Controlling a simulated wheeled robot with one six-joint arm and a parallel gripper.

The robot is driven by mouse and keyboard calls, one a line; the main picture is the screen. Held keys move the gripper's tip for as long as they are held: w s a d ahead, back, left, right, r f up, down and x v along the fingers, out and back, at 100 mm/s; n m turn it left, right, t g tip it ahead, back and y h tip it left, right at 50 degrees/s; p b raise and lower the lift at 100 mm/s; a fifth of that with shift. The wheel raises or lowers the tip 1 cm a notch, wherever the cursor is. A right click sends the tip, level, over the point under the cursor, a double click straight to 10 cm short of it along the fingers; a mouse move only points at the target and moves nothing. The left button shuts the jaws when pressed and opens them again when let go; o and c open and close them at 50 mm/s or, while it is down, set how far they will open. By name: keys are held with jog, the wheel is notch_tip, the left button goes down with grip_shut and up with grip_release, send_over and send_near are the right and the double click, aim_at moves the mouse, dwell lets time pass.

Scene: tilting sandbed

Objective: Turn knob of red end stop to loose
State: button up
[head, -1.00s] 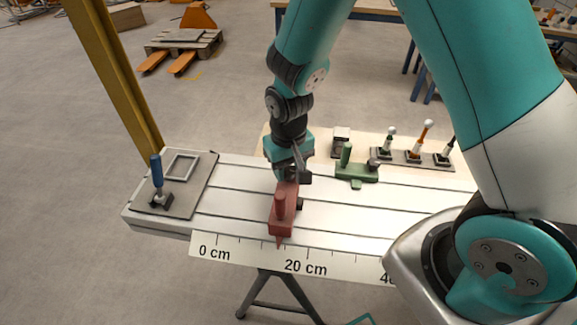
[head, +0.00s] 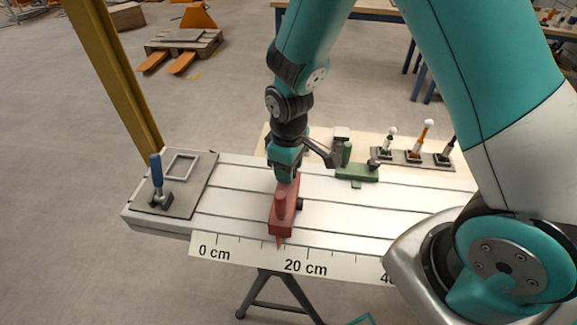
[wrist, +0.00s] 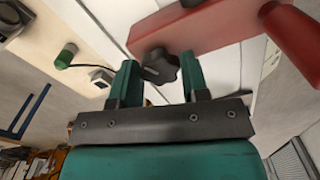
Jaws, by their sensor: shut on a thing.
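My gripper is shut on the knob. In the head view my gripper (head: 286,172) is at the far end of the red end stop and hides that knob.
A green end stop (head: 357,172) stands to the right on the bed. A rack of several small tools (head: 415,158) is behind it. A blue-handled clamp (head: 156,175) and a grey frame (head: 181,166) are at the left. The ruler (head: 250,252) runs along the front edge.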

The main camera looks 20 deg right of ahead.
jog(key=n, duration=1.2)
dwell(0.7)
jog(key=o, duration=0.9)
notch_tip(320, 180, up, 18)
jog(key=shift+f+b, duration=0.25)
jog(key=shift+b, duration=0.5)
